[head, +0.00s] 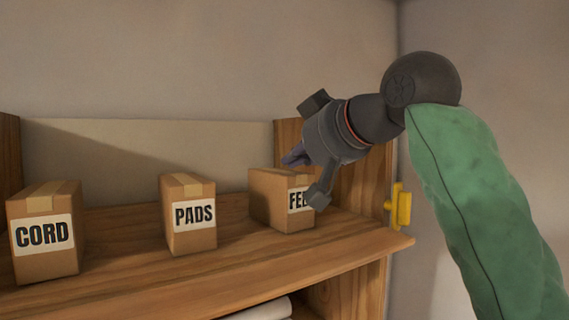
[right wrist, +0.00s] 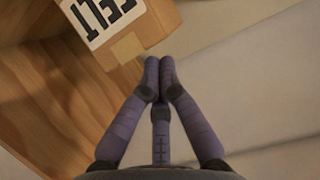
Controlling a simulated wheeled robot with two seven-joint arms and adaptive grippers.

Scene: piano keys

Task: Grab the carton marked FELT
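The carton marked FELT (head: 270,198) is a brown cardboard box with a white label, upright at the right end of the wooden shelf. My right gripper (head: 291,159) is in front of and above it, hiding part of its top and the end of its label. In the right wrist view the FELT carton (right wrist: 158,22) lies just beyond the fingertips at the upper left. The right gripper's purple fingers (right wrist: 158,68) come together at their tips with nothing seen between them. Whether they touch the carton I cannot tell. My left gripper is not in view.
The PADS carton (head: 187,191) stands to the left of FELT, and the CORD carton (head: 64,201) is farther left. The wooden shelf (head: 130,250) has bare gaps between them. A wooden side panel and a yellow bracket (head: 402,207) are at the right.

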